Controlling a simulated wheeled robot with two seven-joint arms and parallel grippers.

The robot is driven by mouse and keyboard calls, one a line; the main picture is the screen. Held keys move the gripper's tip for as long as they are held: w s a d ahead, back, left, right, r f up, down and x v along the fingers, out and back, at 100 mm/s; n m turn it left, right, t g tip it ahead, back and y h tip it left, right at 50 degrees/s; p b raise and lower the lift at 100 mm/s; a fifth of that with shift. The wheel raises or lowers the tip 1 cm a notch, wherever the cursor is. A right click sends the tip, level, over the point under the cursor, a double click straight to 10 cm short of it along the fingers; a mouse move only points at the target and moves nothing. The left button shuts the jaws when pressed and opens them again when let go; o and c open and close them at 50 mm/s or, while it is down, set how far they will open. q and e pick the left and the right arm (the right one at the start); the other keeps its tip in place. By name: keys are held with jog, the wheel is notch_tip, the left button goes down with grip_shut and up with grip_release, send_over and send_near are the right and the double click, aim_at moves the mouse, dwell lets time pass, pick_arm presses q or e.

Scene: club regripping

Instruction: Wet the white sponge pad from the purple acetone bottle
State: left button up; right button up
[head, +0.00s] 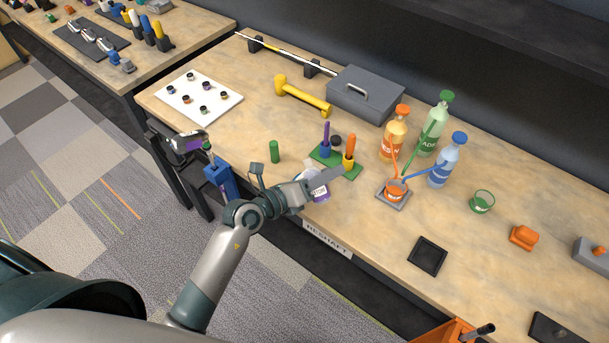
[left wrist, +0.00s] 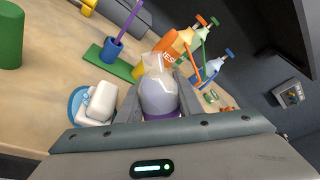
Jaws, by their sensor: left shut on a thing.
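The acetone bottle (head: 320,189), pale with a purple label, is in my left gripper (head: 312,182) above the bench's front edge. In the left wrist view the fingers close around the bottle (left wrist: 158,94), with its narrow end away from the palm and a purple band near the palm. The white sponge pad (left wrist: 99,103) lies on a blue dish (left wrist: 76,103) on the bench, left of the bottle in that view. The pad does not show clearly in the head view, where my wrist and gripper cover that area. I see no liquid. My right gripper is not in view.
A green block with purple and orange tools (head: 333,160) stands close beyond my gripper. A green cylinder (head: 275,151) stands to the left. Orange (head: 395,138), green and blue bottles stand at the right. A blue vise (head: 220,180) sits at the front edge.

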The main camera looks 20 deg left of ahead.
pick_arm(q)
jog(key=shift+s+d+f+n, duration=0.1)
jog(key=shift+f+n, duration=0.1)
jog(key=shift+n, duration=0.2)
dwell(0.8)
jog(key=shift+s+d+r+n+g, duration=0.15)
jog(key=shift+r+n+g, duration=0.25)
jog(key=shift+n, duration=0.2)
dwell(1.9)
jog(key=shift+s+d+f+n+h, duration=0.1)
jog(key=shift+f+n+h, duration=0.3)
jog(key=shift+n, duration=0.3)
dwell(1.8)
jog(key=shift+r+n+g+p, duration=0.3)
jog(key=shift+n+g+p, duration=0.1)
jog(key=shift+p, duration=0.65)
dwell(0.7)
